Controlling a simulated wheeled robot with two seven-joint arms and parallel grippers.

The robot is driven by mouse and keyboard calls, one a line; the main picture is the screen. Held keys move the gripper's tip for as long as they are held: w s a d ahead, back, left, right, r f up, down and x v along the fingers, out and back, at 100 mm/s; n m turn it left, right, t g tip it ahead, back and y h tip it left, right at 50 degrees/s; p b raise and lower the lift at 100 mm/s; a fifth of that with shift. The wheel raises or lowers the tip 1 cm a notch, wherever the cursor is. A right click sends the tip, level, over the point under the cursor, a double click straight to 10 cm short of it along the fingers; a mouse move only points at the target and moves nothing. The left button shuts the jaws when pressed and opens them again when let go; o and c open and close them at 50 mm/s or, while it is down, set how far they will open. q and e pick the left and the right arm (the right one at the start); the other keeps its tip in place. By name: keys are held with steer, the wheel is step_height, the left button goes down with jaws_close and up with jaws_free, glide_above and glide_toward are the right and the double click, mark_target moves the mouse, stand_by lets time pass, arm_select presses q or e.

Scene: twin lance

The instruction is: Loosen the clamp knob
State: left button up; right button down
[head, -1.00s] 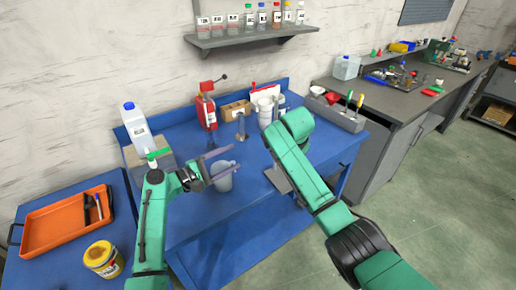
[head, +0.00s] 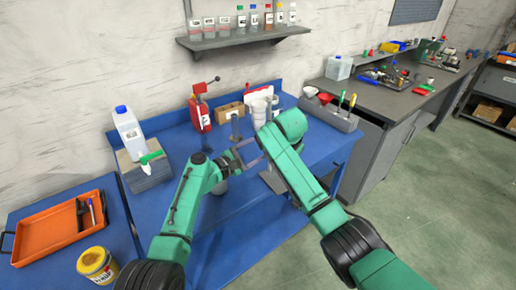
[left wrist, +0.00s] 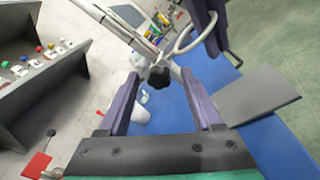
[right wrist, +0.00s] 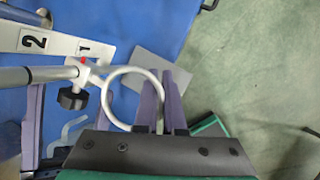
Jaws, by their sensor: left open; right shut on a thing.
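The black clamp knob (left wrist: 158,77) sits at the fingertips of my left gripper (left wrist: 160,86) in the left wrist view, with a finger on either side. The gripper is open; I cannot tell whether the fingers touch the knob. The knob also shows in the right wrist view (right wrist: 72,98), beside a metal rod (right wrist: 38,75) and a white ring (right wrist: 112,82). My right gripper (right wrist: 163,90) is shut on the ring's side. In the head view my left gripper (head: 247,153) is beside the right arm, which hides my right gripper and the knob.
A white strip marked 1 and 2 (right wrist: 62,45) lies by the clamp, with a red mark. A grey plate (right wrist: 162,65) lies on the blue bench. A red device (head: 200,112), a white jug (head: 129,135) and an orange tray (head: 50,232) stand farther left.

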arm_select(q)
jaws_close()
steer(key=shift+r+n+g+y, duration=0.1)
steer(key=shift+n+g+y, duration=0.3)
steer(key=shift+n, duration=2.3)
jaws_free()
